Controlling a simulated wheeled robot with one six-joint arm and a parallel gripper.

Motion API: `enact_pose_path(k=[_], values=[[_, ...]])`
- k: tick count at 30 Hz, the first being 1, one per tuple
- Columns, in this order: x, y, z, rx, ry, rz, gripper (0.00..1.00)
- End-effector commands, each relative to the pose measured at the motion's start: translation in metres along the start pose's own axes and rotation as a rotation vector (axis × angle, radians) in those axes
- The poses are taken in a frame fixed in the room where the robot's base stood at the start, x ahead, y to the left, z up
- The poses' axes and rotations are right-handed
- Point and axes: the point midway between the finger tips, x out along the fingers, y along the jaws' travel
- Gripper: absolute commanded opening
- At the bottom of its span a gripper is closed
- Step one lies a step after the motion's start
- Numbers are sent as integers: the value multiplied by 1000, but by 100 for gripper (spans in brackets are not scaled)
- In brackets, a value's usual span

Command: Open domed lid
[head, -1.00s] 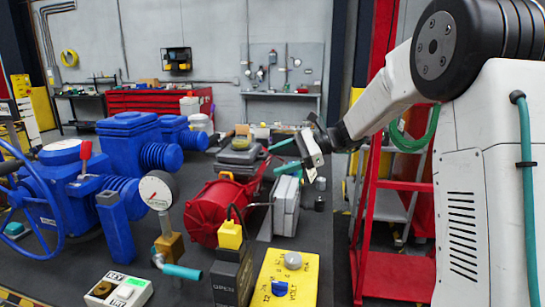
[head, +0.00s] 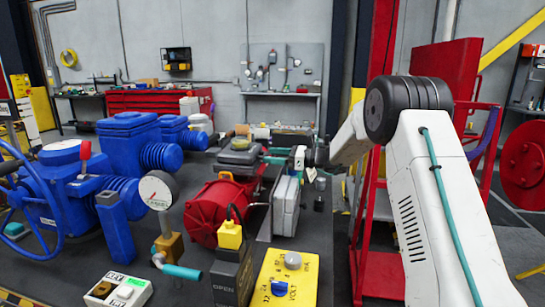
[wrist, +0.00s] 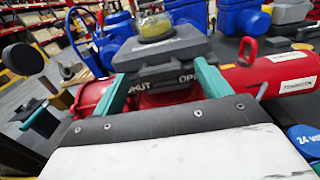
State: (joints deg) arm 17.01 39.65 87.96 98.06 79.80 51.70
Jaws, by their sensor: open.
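In the wrist view, a small round yellow-topped dome (wrist: 155,27) sits on a grey box (wrist: 160,52) lettered SHUT and partly OPEN. It looks like the domed lid, lying flat on the box, but I cannot be sure. My gripper (wrist: 161,86) is open and empty, its two teal fingers spread, pointing toward the grey box. Whether the fingers touch the box is unclear.
A red cylinder (head: 216,212) lies below the grey box. Grey upright cases (head: 286,206) stand just below my gripper. A yellow volt box (head: 285,278) is in front. A red frame (head: 385,270) is at right.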

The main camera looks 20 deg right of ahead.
Motion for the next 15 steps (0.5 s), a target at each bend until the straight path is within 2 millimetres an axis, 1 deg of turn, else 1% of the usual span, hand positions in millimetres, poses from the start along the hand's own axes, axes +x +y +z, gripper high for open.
enact_pose_path(k=[3, 11, 12, 14, 15], values=[[7, 0, 0, 0, 1, 0, 76], [8, 0, 0, 0, 1, 0, 76], [8, 0, 0, -1, 1, 0, 65], [8, 0, 0, -1, 1, 0, 49], [8, 0, 0, -1, 1, 0, 37]])
